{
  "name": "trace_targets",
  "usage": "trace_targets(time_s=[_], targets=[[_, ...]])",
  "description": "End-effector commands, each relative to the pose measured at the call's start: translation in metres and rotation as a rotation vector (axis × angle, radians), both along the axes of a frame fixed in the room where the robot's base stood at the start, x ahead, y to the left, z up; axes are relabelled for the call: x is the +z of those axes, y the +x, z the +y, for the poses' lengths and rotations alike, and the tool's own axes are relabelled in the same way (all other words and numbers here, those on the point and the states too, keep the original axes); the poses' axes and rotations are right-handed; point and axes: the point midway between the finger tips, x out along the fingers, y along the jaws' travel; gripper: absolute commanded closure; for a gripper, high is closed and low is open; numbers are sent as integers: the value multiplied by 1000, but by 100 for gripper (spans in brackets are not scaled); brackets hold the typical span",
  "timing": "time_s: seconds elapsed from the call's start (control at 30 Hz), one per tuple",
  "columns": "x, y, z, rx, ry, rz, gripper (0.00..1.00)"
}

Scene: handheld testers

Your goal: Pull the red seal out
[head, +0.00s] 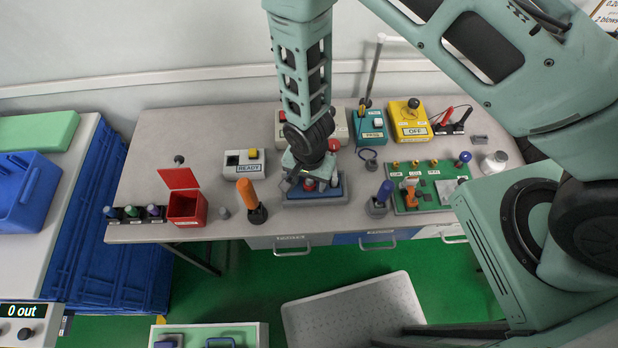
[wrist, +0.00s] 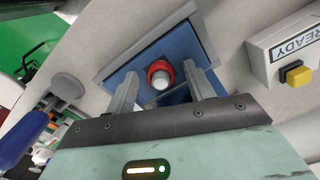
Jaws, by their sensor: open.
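The red seal (wrist: 160,73) is a red ring around a pale round-topped post in the wrist view. It stands on a blue block with a grey rim (wrist: 118,62). In the head view a bit of red (head: 309,184) shows on the block (head: 318,203), mostly hidden by my gripper. My gripper (wrist: 162,88) is open, with one finger on each side of the seal and a visible gap to it. In the head view my gripper (head: 312,183) points down over the block. Whether the fingers reach down to the ring's height is hard to tell.
A READY box with a yellow button (head: 244,163) stands left of the block. An orange-handled tool (head: 248,193) stands upright close by on the left, and a blue-handled one (head: 383,192) on the right. A green board (head: 430,187) and an open red box (head: 187,207) lie farther out.

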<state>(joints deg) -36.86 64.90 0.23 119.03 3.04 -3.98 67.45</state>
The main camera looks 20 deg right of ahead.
Motion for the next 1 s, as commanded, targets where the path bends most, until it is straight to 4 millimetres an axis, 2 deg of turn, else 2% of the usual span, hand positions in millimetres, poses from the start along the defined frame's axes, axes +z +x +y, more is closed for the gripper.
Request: trace_targets(time_s=[0.03, 0.2, 0.33, 0.37, 0.4, 0.43, 1.0], targets=[[0, 0, 0, 0, 0, 0, 47], [0, 0, 0, 0, 0, 0, 94], [0, 0, 0, 0, 0, 0, 94], [0, 0, 0, 0, 0, 0, 82], [0, 0, 0, 0, 0, 0, 93], [0, 0, 0, 0, -1, 1, 100], [16, 0, 0, 0, 0, 0, 100]])
